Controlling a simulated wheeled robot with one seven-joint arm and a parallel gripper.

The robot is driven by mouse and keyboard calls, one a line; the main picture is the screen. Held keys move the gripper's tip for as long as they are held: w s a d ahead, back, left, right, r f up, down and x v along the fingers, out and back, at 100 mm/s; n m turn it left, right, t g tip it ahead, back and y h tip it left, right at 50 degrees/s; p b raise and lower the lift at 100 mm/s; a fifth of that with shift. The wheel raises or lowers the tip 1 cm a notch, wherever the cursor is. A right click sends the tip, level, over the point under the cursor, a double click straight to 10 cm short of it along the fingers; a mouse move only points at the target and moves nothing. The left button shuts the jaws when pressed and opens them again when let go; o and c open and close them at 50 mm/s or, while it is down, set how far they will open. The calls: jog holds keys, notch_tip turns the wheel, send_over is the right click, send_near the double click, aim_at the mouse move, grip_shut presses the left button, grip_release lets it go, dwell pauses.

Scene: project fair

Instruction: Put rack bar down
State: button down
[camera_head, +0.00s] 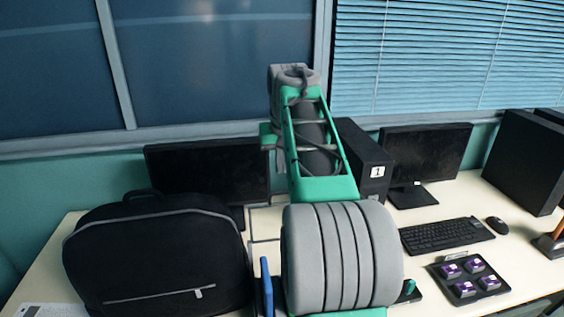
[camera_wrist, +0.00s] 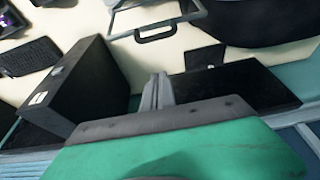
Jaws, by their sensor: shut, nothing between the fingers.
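My gripper (camera_wrist: 158,80) shows in the wrist view as two grey fingers close together, with nothing between them. It is above the back of the desk, between the black computer tower and a monitor. In the head view my arm hides the fingertips. A thin grey frame (camera_wrist: 187,17) with a dark handle-like bar (camera_wrist: 155,34) lies on the desk in the wrist view, apart from my fingers. I cannot tell for sure whether this is the rack bar. In the head view part of a grey frame shows left of my arm, mostly covered.
A black backpack (camera_head: 155,255) fills the desk's left. A tower labelled 1 (camera_head: 366,162), a monitor (camera_head: 425,155) and a keyboard (camera_head: 445,234) stand right of my arm. A tray (camera_head: 440,272) holds several purple pieces. A blue upright piece (camera_head: 267,287) is near my arm. The window is behind.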

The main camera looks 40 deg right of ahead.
jog(key=s+f, duration=0.1)
jog(key=f, duration=0.1)
jog(key=s+a+f, duration=0.1)
jog(key=f, duration=0.1)
jog(key=shift+s+a, duration=0.1)
jog(key=shift+s, duration=0.05)
jog(key=shift+a+f, duration=0.1)
jog(key=shift+a, duration=0.05)
